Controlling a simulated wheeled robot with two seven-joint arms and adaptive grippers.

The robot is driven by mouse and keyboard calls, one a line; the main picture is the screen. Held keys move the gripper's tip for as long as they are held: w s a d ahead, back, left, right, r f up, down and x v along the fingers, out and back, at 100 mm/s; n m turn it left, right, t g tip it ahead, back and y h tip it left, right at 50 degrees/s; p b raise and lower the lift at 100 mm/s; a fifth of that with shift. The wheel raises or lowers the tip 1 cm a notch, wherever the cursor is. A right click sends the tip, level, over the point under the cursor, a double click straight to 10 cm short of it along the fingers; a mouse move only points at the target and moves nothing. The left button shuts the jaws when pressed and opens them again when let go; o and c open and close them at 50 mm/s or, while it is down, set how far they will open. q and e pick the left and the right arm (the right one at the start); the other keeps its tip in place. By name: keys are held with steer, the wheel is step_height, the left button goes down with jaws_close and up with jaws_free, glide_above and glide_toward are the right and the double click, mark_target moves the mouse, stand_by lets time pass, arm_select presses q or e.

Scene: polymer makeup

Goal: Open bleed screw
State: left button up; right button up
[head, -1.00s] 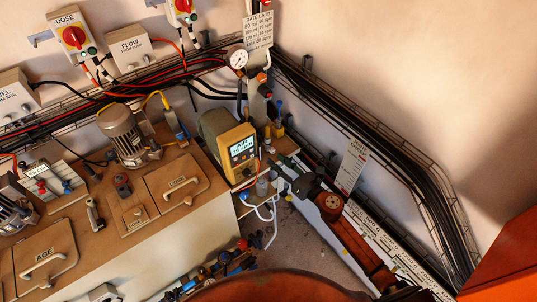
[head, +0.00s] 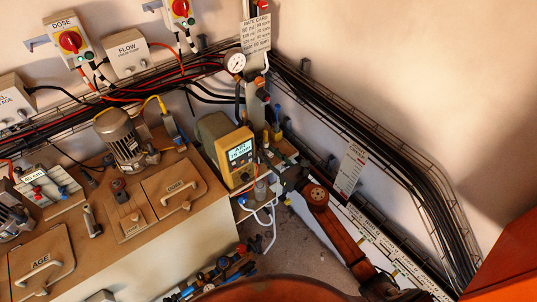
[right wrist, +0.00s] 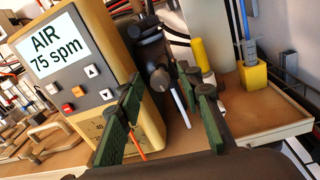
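The dosing pump (head: 241,157) has a yellow front and a display. In the right wrist view its display (right wrist: 56,45) reads "AIR 75 spm". Beside it a dark round knob on a short stem (right wrist: 159,78) points toward my right wrist camera; I cannot tell for sure that it is the bleed screw. My right gripper (right wrist: 168,105) is open, with its two green-padded fingers apart. The knob shows in the gap between them, apparently beyond the fingertips and untouched. In the head view my right gripper (head: 279,168) is just right of the pump, its fingertips small and dark. My left gripper is not in view.
A yellow holder (right wrist: 253,76) with a blue-topped tube stands on the shelf to the right. A yellow cylinder (right wrist: 199,56) is behind the fingers. A pressure gauge (head: 235,62) hangs above. White tubing (head: 268,222) loops below the pump. Cable trays line the walls.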

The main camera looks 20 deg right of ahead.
steer(key=shift+c, duration=0.6)
jaws_close()
steer(key=shift+m, duration=0.3)
steer(key=m, duration=0.2)
steer(key=shift+m, duration=0.4)
steer(key=m, duration=0.4)
steer(key=shift+f+p, duration=0.1)
steer(key=shift+p, duration=0.2)
steer(key=m+p, duration=0.1)
steer(key=m, duration=0.3)
steer(key=shift+t, duration=0.3)
steer(key=shift+m+p, duration=0.65)
steer(key=shift+m, duration=1.55)
